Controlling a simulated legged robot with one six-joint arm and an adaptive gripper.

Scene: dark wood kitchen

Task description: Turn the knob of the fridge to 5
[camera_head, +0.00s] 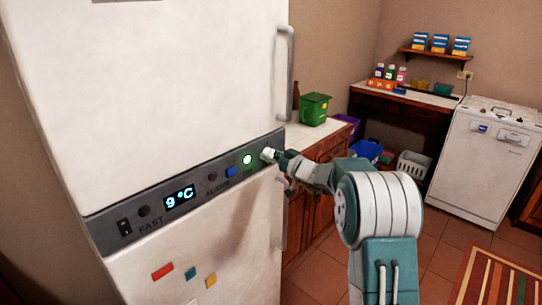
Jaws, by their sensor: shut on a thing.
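The white fridge (150,80) fills the left of the view. A dark control panel (105,220) runs across its front, with a display (180,197) that reads 9°C. The knob (266,154) is a small pale piece near the panel's right end. My gripper (272,155) reaches in from the right and is shut on the knob, partly hiding it. Any marks around the knob are too small or hidden to read.
A lit green button (247,159) and a blue button (230,172) are just left of the knob. A fridge door handle (286,75) stands out above my gripper. A counter with a green bin (315,109) is behind the arm.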

